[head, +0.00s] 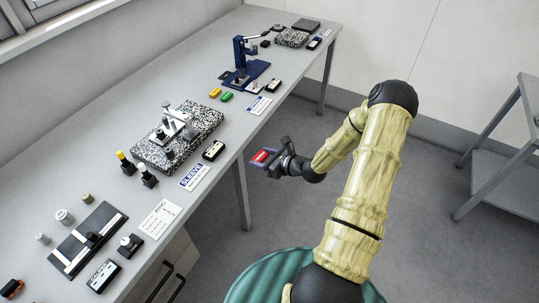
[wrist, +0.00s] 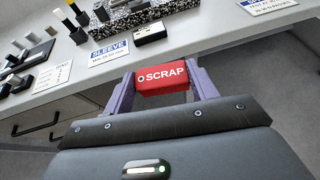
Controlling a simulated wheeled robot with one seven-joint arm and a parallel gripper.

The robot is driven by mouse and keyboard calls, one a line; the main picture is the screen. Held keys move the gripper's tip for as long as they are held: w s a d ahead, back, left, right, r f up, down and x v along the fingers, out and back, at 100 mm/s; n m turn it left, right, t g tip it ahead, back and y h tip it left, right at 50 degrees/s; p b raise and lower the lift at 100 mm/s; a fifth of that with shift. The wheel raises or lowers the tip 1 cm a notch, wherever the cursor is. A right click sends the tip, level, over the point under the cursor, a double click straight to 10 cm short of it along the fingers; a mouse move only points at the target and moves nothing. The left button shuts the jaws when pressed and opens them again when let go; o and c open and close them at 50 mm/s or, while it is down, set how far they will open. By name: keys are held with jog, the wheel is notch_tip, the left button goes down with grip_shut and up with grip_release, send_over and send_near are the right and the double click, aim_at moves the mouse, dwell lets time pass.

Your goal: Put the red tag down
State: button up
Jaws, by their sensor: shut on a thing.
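The red tag (wrist: 163,77) reads "SCRAP" in white and sits between the two purple fingers in the wrist view. In the head view the red tag (head: 261,156) shows small at the end of my arm. My gripper (head: 266,160) is shut on it; its fingertips also show in the wrist view (wrist: 160,88). My gripper holds the tag out in front of the long bench's front edge, over the floor, apart from the bench top.
The grey bench (head: 119,96) carries a speckled plate (head: 205,122) with a fixture, a SLEEVE card (head: 194,177), a black slotted block (head: 88,240), a blue press (head: 240,62), yellow and green blocks and several small parts. Bare bench top lies between them. A side table (head: 500,170) stands right.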

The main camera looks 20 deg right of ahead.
jog(key=s+a+f+m+t+h, duration=0.1)
jog(key=s+a+f+m+h, duration=0.2)
jog(key=f, duration=0.3)
jog(key=s+a+f+m+h, duration=0.3)
jog(key=s+a+f, duration=0.2)
jog(key=f, duration=0.2)
jog(key=shift+s+a+f+t+h, duration=0.2)
jog(key=shift+s+a+t+h, duration=0.05)
jog(key=shift+a+t+h, duration=0.15)
